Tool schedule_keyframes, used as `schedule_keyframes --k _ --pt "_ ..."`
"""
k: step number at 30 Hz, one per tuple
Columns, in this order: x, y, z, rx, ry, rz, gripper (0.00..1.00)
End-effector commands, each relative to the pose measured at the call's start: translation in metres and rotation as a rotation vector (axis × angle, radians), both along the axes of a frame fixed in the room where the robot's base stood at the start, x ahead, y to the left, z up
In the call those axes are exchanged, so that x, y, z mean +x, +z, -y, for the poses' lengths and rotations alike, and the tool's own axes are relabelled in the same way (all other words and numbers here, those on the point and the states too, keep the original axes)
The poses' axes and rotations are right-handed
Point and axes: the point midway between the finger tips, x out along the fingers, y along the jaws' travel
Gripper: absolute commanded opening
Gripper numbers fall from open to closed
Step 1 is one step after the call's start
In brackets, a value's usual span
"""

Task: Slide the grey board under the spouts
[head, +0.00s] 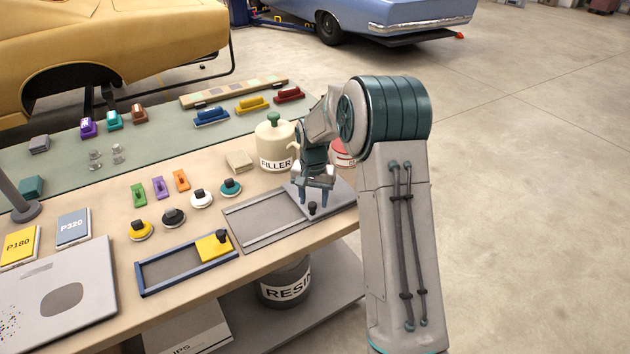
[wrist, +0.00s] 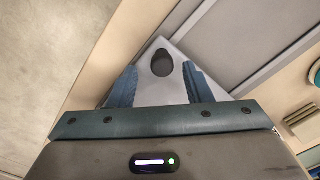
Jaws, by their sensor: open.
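The grey board (head: 338,197) lies at the right end of a railed track (head: 262,222) near the table's front edge. A black knob (head: 312,209) stands up from the board. My gripper (head: 314,194) is open just above the board, close to the knob. In the wrist view the knob (wrist: 162,63) shows ahead of and between the blue fingers, which do not touch it. A cream can (head: 276,142) labelled FILLER, with a spout on its right side, stands behind the track. A red and white can (head: 342,155) is mostly hidden by my arm.
A blue-framed tray (head: 172,275) with a yellow knobbed plate (head: 213,246) lies left of the track. Knobbed discs (head: 202,198) and a beige block (head: 239,162) sit behind. The track's middle is empty. A RESIN can (head: 286,283) stands on the lower shelf.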

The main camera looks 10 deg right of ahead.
Motion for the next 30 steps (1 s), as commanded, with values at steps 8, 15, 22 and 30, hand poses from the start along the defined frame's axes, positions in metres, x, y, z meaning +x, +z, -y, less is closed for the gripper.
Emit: schedule_keyframes --k 8,15,22,30 --pt "0.001 0.06 0.003 -0.001 -0.003 0.007 0.45" --pt "0.001 0.107 0.003 -0.001 -0.005 0.005 0.45" --pt "0.0 0.127 0.003 -0.002 -0.004 0.001 0.45" --pt "0.0 0.128 0.004 -0.001 -0.004 0.0 0.45"
